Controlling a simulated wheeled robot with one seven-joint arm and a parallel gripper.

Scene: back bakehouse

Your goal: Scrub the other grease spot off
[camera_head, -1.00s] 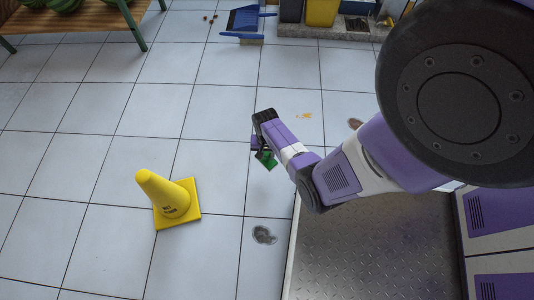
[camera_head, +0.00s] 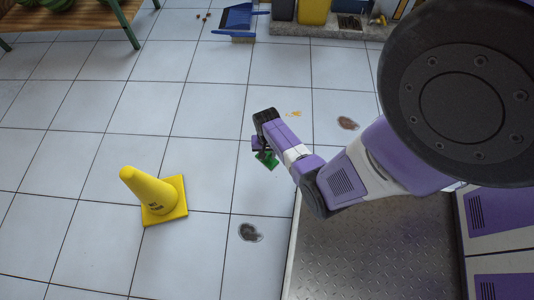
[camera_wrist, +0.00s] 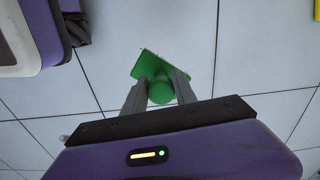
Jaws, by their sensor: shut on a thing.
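My gripper (camera_head: 262,152) is shut on a green scrubber (camera_head: 268,161), held over the tiled floor. In the wrist view the green scrubber (camera_wrist: 158,72) shows a flat pad and a round knob between my two fingers (camera_wrist: 158,92). A dark grey spot (camera_head: 250,232) lies on the floor below my gripper in the head view. A brown spot (camera_head: 347,123) lies to the right of my gripper, near my arm. A small yellow-orange mark (camera_head: 294,113) lies between the gripper and the brown spot. Which of these is the grease spot I cannot tell for sure.
A yellow cone (camera_head: 157,196) stands on the floor left of my gripper. A blue dustpan (camera_head: 238,16) lies at the back, near a yellow bin (camera_head: 314,11) on a ledge. A wooden bench (camera_head: 70,22) is at the back left. The tiles between are mostly clear.

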